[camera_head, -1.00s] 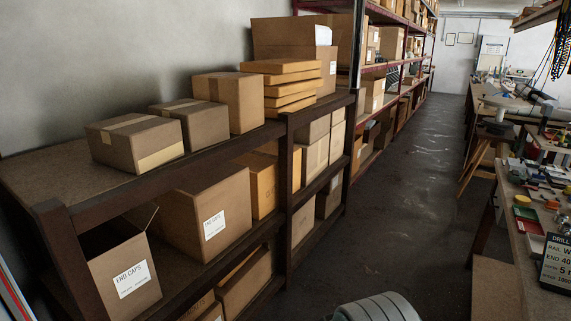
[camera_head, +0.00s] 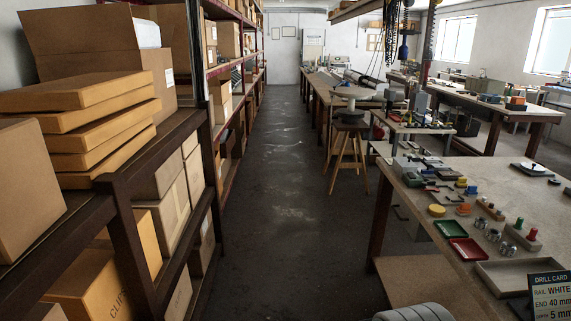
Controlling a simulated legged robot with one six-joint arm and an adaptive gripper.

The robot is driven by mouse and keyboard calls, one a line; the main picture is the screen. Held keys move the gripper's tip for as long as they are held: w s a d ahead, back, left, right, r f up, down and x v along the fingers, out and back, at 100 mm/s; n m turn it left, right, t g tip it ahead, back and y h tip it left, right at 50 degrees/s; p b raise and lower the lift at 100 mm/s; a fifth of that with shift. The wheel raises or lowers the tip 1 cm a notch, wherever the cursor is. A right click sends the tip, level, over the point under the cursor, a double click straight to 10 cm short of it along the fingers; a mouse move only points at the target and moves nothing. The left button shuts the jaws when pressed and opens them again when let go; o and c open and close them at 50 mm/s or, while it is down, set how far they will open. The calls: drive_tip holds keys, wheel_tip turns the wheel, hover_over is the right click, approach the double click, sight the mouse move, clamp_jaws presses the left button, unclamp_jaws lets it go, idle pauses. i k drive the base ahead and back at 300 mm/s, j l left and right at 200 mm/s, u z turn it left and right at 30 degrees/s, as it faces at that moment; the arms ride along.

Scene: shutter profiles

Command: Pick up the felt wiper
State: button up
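I cannot make out the felt wiper for certain among the small items on the near workbench (camera_head: 405,178) at the right. Those items include a yellow round piece (camera_head: 437,210), a green tray (camera_head: 450,229), a red tray (camera_head: 468,251) and a white piece with a dark top (camera_head: 531,168). They are too small to identify closely. A pale grey rounded part at the bottom edge seems to be mine. My gripper is not in view.
A shelf rack with cartons (camera_head: 98,93) runs along the left. A clear aisle floor (camera_head: 285,215) leads to the far wall. A wooden stool (camera_head: 347,150) stands beside the benches. A pale shallow tray (camera_head: 512,291) and a drill card (camera_head: 549,294) are at the near bench's front.

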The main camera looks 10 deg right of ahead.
sight(470, 192)
drive_tip(key=i+z, duration=0.25)
drive_tip(key=i, duration=0.45)
drive_tip(key=i+j+z, duration=0.1)
drive_tip(key=i+z, duration=0.15)
drive_tip(key=i, duration=0.5)
drive_tip(key=i+z, duration=0.4)
drive_tip(key=i, duration=0.25)
drive_tip(key=i+j+z, duration=0.2)
drive_tip(key=i+z, duration=0.2)
drive_tip(key=i, duration=0.25)
